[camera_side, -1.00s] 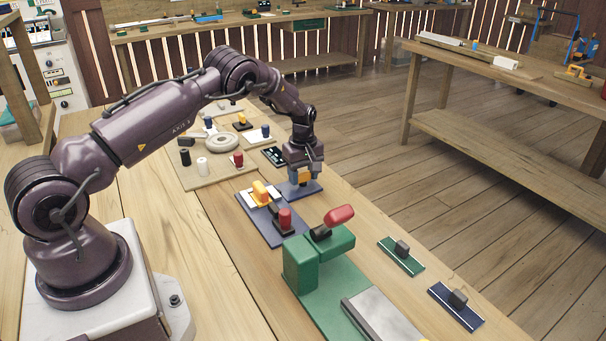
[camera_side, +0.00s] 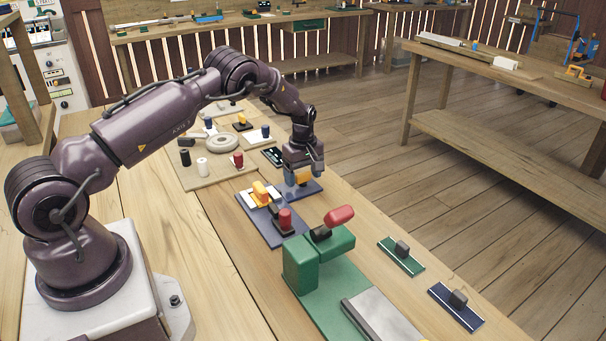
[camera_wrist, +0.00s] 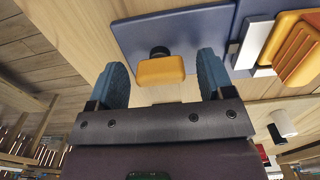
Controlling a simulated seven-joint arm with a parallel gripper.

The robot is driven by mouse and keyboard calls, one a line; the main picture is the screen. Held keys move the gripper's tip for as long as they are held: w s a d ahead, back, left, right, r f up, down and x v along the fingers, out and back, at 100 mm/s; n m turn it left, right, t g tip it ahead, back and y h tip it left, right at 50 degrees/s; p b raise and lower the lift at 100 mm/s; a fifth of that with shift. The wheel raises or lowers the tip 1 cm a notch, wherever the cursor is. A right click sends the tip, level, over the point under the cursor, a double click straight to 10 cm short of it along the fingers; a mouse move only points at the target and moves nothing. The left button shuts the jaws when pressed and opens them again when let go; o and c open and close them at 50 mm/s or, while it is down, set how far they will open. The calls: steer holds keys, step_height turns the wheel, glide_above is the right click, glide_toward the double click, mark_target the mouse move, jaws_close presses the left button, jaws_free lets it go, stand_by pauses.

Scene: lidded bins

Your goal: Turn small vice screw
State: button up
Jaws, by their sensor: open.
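An orange knob on a dark stem (camera_wrist: 160,70) stands on a small blue plate (camera_side: 311,188). My gripper (camera_side: 303,177) is open just over this plate. In the wrist view its two blue fingers (camera_wrist: 163,78) are on either side of the orange knob, with gaps between, so it holds nothing. The fingers partly hide the knob in the side view. A green vice (camera_side: 303,265) with a red handle (camera_side: 339,215) stands nearer the camera, apart from my gripper. Which of these is the small vice screw is not plainly marked.
A blue board (camera_side: 266,227) with a yellow handle (camera_side: 260,190) and a red knob (camera_side: 285,218) lies close to my gripper's left. A board of several knobs (camera_side: 205,181) is behind it. Two small plates with dark knobs (camera_side: 401,254) lie right of the vice.

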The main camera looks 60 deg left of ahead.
mark_target(303, 173)
step_height(303, 173, up, 13)
stand_by(0.5)
stand_by(0.3)
